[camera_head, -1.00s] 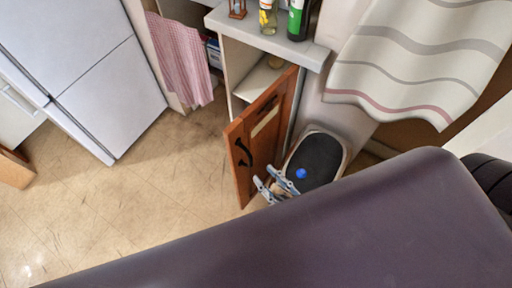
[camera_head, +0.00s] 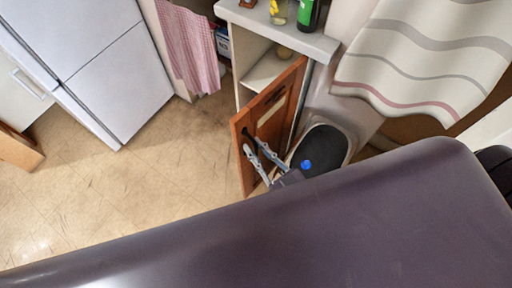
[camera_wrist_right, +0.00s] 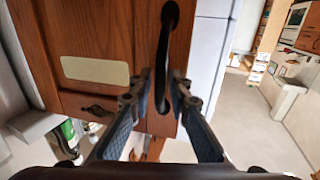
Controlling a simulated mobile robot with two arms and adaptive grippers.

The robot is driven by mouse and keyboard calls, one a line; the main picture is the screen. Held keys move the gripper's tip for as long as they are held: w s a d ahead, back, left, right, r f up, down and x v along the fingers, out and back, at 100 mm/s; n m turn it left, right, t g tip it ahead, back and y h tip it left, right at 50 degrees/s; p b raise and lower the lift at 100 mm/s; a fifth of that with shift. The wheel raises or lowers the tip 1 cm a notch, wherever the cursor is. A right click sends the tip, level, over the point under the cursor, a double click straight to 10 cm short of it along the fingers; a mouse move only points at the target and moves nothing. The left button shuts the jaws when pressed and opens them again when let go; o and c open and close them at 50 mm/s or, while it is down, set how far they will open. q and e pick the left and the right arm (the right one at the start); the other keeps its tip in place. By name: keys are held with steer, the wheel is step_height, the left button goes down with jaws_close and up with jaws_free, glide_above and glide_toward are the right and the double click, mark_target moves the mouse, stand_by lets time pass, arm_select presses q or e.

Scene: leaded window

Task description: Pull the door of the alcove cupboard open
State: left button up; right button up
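The brown wooden door (camera_head: 272,119) of the alcove cupboard (camera_head: 262,62) stands swung out, with the shelf inside showing behind it. Its dark curved handle (camera_wrist_right: 163,60) is on the door's outer face near the free edge. My right gripper (camera_head: 252,145) is at this handle. In the right wrist view, its two fingers (camera_wrist_right: 162,80) lie on either side of the handle with a gap between them, so it looks open around the handle. The door face (camera_wrist_right: 100,35) fills the upper left there, with a pale plate. My left gripper is not in view.
A black-lidded bin (camera_head: 322,150) with a blue spot stands right of the door, close to my right gripper. Bottles (camera_head: 308,14) stand on the counter (camera_head: 290,35) above. A white fridge (camera_head: 105,75) is at the left. The tiled floor (camera_head: 150,195) between is clear.

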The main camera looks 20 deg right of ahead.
jaws_close()
steer(key=s+d+n+y, duration=0.1)
steer(key=s+d+y, duration=0.1)
steer(key=s+d, duration=0.3)
steer(key=shift+d+g+p, duration=0.2)
steer(key=shift+g+p, duration=0.2)
steer(key=shift+o, duration=2)
jaws_free()
steer(key=v, duration=1.2)
